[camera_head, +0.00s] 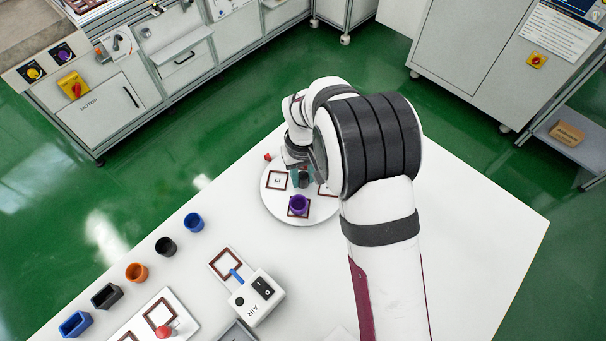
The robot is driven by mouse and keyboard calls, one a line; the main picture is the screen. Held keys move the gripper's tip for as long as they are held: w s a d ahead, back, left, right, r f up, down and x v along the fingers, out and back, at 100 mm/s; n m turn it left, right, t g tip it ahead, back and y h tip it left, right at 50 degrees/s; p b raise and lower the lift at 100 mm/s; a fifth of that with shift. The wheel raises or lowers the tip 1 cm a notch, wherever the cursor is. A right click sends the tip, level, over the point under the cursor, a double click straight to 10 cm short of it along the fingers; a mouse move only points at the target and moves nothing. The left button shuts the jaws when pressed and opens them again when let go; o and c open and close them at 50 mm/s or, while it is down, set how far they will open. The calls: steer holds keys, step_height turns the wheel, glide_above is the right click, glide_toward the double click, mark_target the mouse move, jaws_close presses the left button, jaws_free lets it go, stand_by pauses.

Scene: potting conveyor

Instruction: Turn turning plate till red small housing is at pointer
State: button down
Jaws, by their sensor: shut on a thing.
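The round white turning plate (272,203) lies on the white table, partly covered by my arm. It has brown square frames; one (276,179) on the left is empty with a mark inside, and a purple small housing (298,204) stands in the front one. Another frame at the right is partly hidden. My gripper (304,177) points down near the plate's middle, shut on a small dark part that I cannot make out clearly. A small red thing (268,157) shows at the plate's far left edge; I cannot tell whether it is the pointer or a housing. No red small housing shows clearly.
A row of blue (193,222), black (165,246) and orange (136,272) housings stands along the left edge, with rectangular ones nearer. An AIR box (258,298) with a blue nozzle and a board with a red knob (165,331) are in front. The table's right side is clear.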

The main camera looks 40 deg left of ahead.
mark_target(303, 175)
steer(key=shift+n, duration=5.6)
steer(key=c, duration=0.9)
jaws_free()
step_height(303, 175, up, 16)
steer(key=shift+f, duration=0.1)
